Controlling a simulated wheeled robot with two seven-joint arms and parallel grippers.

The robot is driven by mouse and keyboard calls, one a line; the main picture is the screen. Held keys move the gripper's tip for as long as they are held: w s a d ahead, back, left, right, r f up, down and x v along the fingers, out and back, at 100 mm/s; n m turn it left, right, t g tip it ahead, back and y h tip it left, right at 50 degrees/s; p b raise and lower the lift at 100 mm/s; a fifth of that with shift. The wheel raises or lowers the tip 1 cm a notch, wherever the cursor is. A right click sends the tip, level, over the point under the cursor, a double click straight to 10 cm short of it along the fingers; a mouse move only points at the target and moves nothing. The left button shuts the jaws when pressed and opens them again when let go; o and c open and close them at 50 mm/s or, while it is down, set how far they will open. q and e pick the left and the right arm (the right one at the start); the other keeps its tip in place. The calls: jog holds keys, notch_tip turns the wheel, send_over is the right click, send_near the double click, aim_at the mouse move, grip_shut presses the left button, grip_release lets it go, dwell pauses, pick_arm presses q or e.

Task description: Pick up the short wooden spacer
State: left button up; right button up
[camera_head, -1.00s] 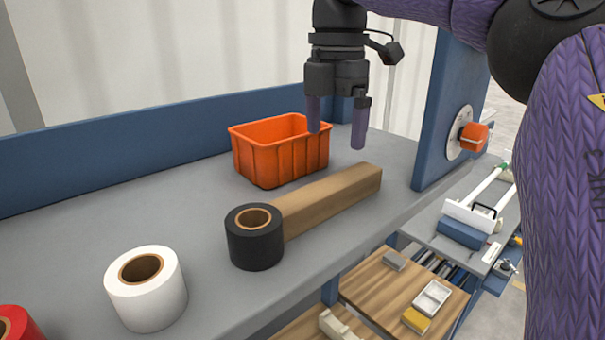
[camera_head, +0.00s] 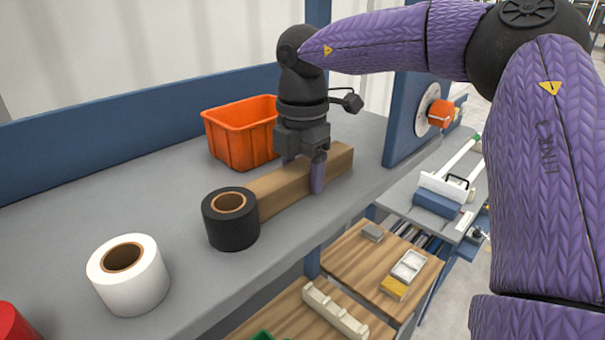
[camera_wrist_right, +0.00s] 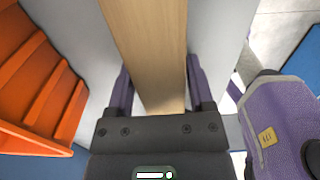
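The wooden spacer (camera_head: 275,190) is a light brown rectangular block lying flat on the grey shelf. Its near end meets or sits just behind the black tape roll (camera_head: 231,218). My right gripper (camera_head: 303,175) is over the block, pointing down, with one purple finger on each side. In the right wrist view, the block (camera_wrist_right: 150,45) runs between the two fingers (camera_wrist_right: 160,85), with narrow gaps showing beside it, so the gripper is open around it. My left gripper is not in view.
An orange crate (camera_head: 236,135) stands close behind the block. A white tape roll (camera_head: 128,275) and part of a red one (camera_head: 15,325) are at front left. A blue upright panel (camera_head: 402,115) stands to the right. The shelf's front edge is near the block.

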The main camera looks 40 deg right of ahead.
grip_shut()
